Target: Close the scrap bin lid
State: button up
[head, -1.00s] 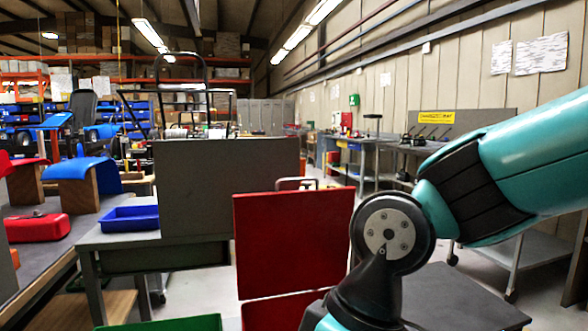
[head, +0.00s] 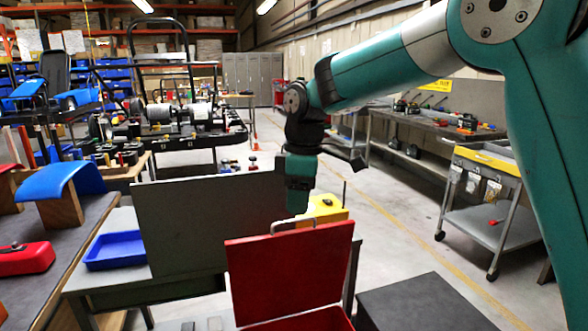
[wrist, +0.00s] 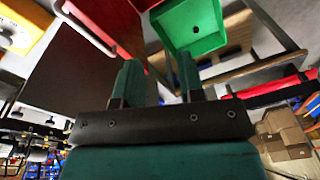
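The scrap bin appears to be the red box (head: 305,322) at the bottom of the head view. Its red lid (head: 288,268) stands raised, with a pale handle (head: 293,226) on its top edge. My gripper (head: 298,205) points down just behind and above the lid's top edge in the head view; I cannot tell the gap in depth. In the wrist view my gripper (wrist: 158,78) has its two fingers apart with nothing between them. A red panel edge with a pale bar (wrist: 88,28), likely the lid and handle, shows up and left of the fingers.
A grey upright panel (head: 205,225) stands left of the lid, by a blue tray (head: 115,250). A yellow object (head: 325,208) sits behind the lid. A dark box top (head: 425,305) is at right. A green tray (wrist: 190,25) shows in the wrist view.

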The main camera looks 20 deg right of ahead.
jog(key=w+d+r+n+h+p, duration=0.1)
jog(key=w+r+n+p, duration=0.1)
jog(key=w+r+p, duration=0.3)
jog(key=w+d+r+n+p, duration=0.2)
jog(key=w+r+p, duration=0.1)
jog(key=w+p, duration=0.35)
jog(key=shift+g, duration=0.4)
jog(key=f+p, duration=0.1)
jog(key=f, duration=0.5)
jog(key=f+p, duration=0.2)
jog(key=f, duration=0.4)
jog(key=f+p, duration=0.1)
jog(key=f, duration=0.5)
jog(key=shift+s+a+p, duration=0.2)
jog(key=shift+a+p, duration=0.05)
jog(key=shift+p, duration=0.1)
grip_shut()
